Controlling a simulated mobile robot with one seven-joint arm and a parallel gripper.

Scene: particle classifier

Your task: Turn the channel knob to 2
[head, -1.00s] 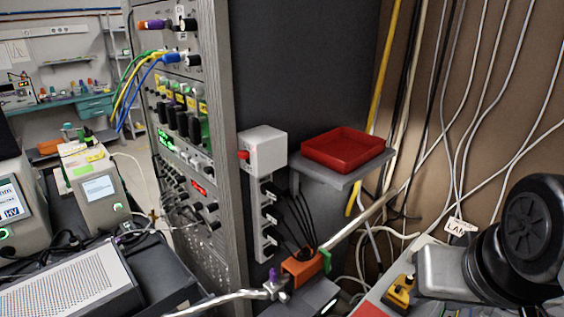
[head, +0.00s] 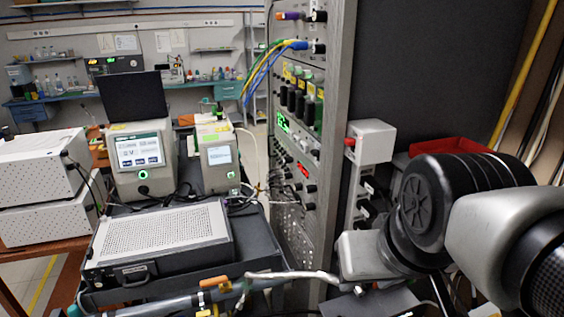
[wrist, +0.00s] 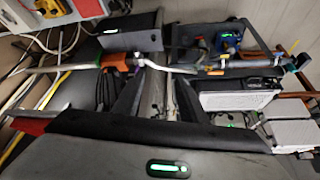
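The tall grey instrument rack (head: 342,95) stands right of centre in the head view, its front panel seen at a steep angle. Several small black knobs (head: 310,189) stick out of the panel near a red display (head: 303,170). Which is the channel knob, and its setting, is too small to tell. My gripper (wrist: 158,88) shows in the wrist view as two dark fingers reaching up from a grey body with a green light. The fingers look apart, with nothing visible between them. In the head view my arm is at the right, and no fingers can be made out.
A cart with a perforated grey box (head: 165,232) stands left of the rack. Blue, yellow and green cables hang from the upper panel. A metal tube (head: 292,275) crosses low in front. A red tray (head: 445,147) is partly hidden behind my arm.

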